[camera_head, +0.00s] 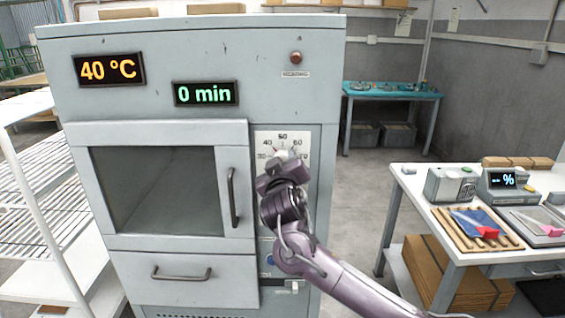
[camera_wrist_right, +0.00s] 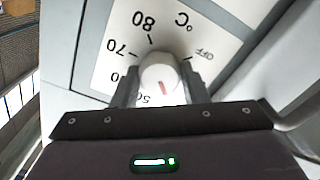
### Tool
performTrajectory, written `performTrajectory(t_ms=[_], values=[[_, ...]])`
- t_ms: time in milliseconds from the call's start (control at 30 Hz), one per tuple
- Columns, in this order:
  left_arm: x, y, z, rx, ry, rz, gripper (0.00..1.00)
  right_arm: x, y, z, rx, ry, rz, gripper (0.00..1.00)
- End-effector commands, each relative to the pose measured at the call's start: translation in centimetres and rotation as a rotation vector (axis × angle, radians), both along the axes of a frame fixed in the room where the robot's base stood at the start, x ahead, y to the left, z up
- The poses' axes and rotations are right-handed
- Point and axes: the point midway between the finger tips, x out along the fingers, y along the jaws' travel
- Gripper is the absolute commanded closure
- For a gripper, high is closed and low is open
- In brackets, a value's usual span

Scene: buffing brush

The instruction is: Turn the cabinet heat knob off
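The heat knob (camera_head: 282,155) is a round white knob on a white dial panel (camera_head: 300,143) of the grey cabinet. In the right wrist view the knob (camera_wrist_right: 159,74) shows a red mark pointing down, near the 50; OFF is printed up and to the right. My right gripper (camera_wrist_right: 160,85) has one finger on each side of the knob, with no clear gap. In the head view my right gripper (camera_head: 281,165) is in front of the dial and covers its lower part. The displays read 40 °C (camera_head: 109,69) and 0 min (camera_head: 206,93). My left gripper is not in view.
A windowed door with a vertical handle (camera_head: 233,197) is left of the dial, with a drawer (camera_head: 181,286) below it. A white wire rack (camera_head: 40,205) stands at the left. A white table (camera_head: 432,178) with tools and devices is at the right.

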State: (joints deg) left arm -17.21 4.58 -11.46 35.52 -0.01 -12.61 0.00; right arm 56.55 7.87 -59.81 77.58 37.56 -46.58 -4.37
Motion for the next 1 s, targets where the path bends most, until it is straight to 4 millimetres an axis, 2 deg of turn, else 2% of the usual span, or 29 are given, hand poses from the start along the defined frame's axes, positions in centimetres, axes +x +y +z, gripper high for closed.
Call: performTrajectory(t_ms=[33,167,200,567,1000], values=[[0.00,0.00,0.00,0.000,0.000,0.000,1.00,-0.01,-0.01,-0.01,0.000,0.000,0.000,0.67],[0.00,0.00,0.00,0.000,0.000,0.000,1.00,-0.01,-0.01,-0.02,0.000,0.000,0.000,0.84],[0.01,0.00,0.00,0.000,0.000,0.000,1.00,-0.01,-0.01,-0.02,0.000,0.000,0.000,0.86],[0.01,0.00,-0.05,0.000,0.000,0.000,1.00,-0.02,-0.01,-0.05,-0.074,0.001,-0.001,0.86],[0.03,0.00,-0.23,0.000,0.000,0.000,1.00,0.00,-0.02,-0.07,-0.433,0.000,-0.001,0.86]])
